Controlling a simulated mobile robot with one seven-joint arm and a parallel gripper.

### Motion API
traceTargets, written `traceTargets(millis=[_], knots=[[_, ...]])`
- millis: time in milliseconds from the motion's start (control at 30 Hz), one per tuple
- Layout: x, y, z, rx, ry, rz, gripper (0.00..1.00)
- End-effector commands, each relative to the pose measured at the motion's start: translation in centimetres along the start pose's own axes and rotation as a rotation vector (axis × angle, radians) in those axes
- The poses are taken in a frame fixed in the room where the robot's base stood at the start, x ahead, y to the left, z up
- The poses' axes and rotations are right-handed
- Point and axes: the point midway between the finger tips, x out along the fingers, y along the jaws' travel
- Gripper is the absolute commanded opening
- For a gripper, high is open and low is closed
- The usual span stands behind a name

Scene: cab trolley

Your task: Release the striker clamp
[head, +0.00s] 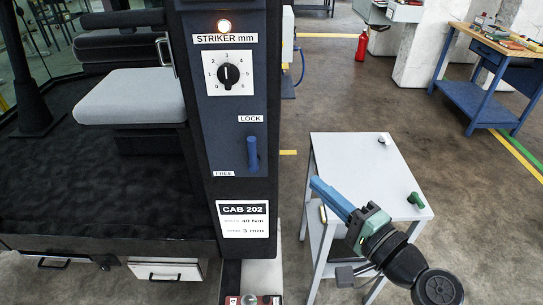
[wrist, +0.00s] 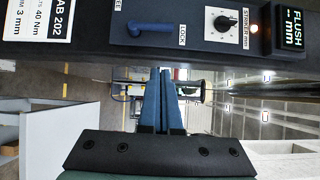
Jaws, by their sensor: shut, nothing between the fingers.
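The striker panel (head: 230,115) is a dark post with a blue clamp lever (head: 252,153) between the LOCK label (head: 251,119) above and the FREE label (head: 224,173) below. The lever lies along the post; which end is its pivot I cannot tell. In the wrist view the lever (wrist: 152,27) lies sideways near the top, ahead of the fingers. My gripper (head: 316,184) is to the right of and below the lever in the head view, apart from it. Its blue fingers (wrist: 160,72) are together and empty.
Above the lever are a striker dial (head: 230,73), its pointer near 3, and a lit lamp (head: 224,26). The CAB 202 card (head: 243,220) is below. A grey trolley (head: 350,150) stands behind my gripper. A grey seat (head: 130,97) is left of the post.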

Motion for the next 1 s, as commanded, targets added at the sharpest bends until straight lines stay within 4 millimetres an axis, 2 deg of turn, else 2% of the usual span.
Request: traceTargets(millis=[133,233,633,800,1000], knots=[[0.9,-0.2,0.1,-0.002,-0.003,0.0,0.0],[2.3,-0.2,0.1,0.0,-0.003,0.001,0.0],[10.6,-0.3,0.3,-0.002,-0.004,0.002,0.0],[12.1,-0.2,2.1,-0.002,-0.003,0.001,0.0],[12.9,-0.1,2.8,-0.003,0.0,0.001,0.0]])
